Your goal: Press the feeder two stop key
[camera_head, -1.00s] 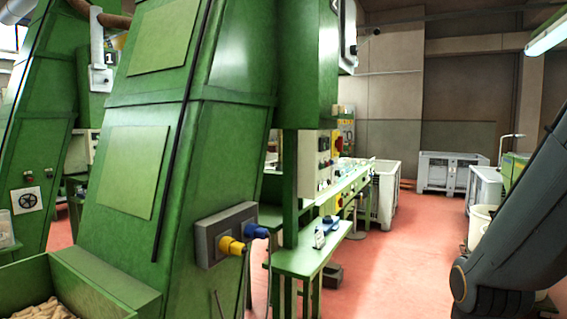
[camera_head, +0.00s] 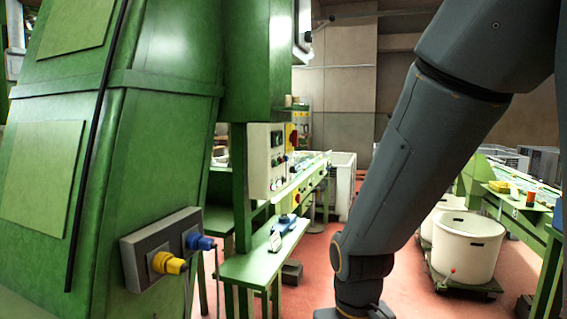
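A pale control panel (camera_head: 256,165) with small buttons and knobs stands on the green frame near the middle. A red switch on a yellow plate (camera_head: 291,138) sits beside it at the right. Further red and yellow controls (camera_head: 298,198) run along the long green machine behind. The labels are too small to read, so I cannot tell which key is the feeder two stop key. My dark grey arm reaches from the top right down to the bottom middle, well in front of the panel. My gripper is out of view below the frame.
A green machine housing (camera_head: 140,150) fills the left, with a grey socket box (camera_head: 140,262) and yellow and blue plugs jutting out. A green bench (camera_head: 250,268) stands below the panel. White tubs (camera_head: 467,250) stand at the right. Red floor shows between bench and tubs.

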